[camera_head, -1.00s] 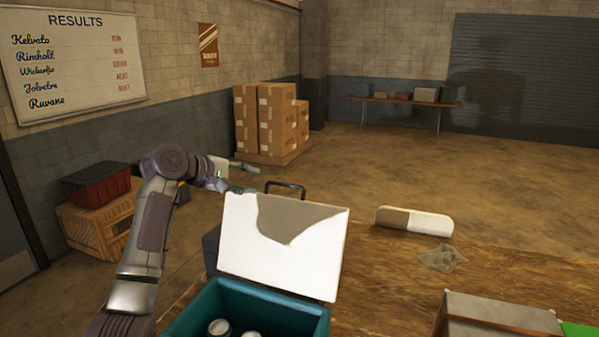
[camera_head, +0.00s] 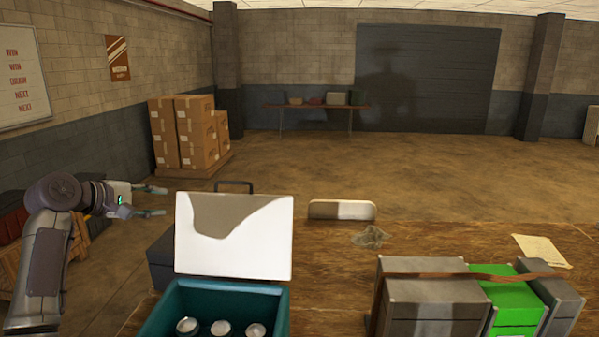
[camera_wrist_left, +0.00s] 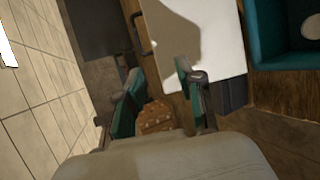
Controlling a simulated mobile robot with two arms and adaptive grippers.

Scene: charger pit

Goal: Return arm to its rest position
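My left arm (camera_head: 42,260) comes in from the left and is bent, with its gripper (camera_head: 140,201) held out to the right beyond the table's left edge. The gripper is open, with its two green-padded fingers apart. In the left wrist view the fingers (camera_wrist_left: 158,100) also show apart, with nothing between them. The teal cooler box (camera_head: 165,312) with its white lid (camera_head: 235,255) raised stands to the right of the gripper. Several cans (camera_head: 221,328) sit in it. My right gripper is not in view.
The wooden table (camera_head: 330,290) carries a grey cloth (camera_head: 371,237), a white-and-brown rounded object (camera_head: 342,210), a paper sheet (camera_head: 541,250), and grey and green cases (camera_head: 515,305) at the right. A dark case (camera_head: 160,262) stands behind the cooler. Stacked cartons (camera_head: 190,132) stand on the floor beyond.

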